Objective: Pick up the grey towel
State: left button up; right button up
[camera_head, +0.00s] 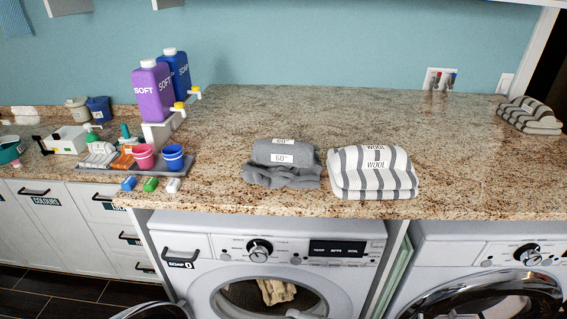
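The grey towel (268,176) lies on the granite counter, left of centre. Its upper part looks rolled or folded and carries white "60°" labels, and its lower part is rumpled towards the front edge. A folded grey-and-white striped towel with "WOOL" labels (373,183) lies just to its right, with a narrow gap between them. Neither of my grippers can be made out in the head view, and nothing is seen touching the grey towel.
Purple and blue bottles (153,92) stand on a raised stand to the left. A tray (95,168) holds cups, with small coloured blocks in front. More striped towels (530,115) lie far right. The counter (330,115) behind the grey towel is clear. A washing machine (205,240) stands below.

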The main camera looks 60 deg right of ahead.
aim_at(275, 164)
jog(key=k+l, duration=0.7)
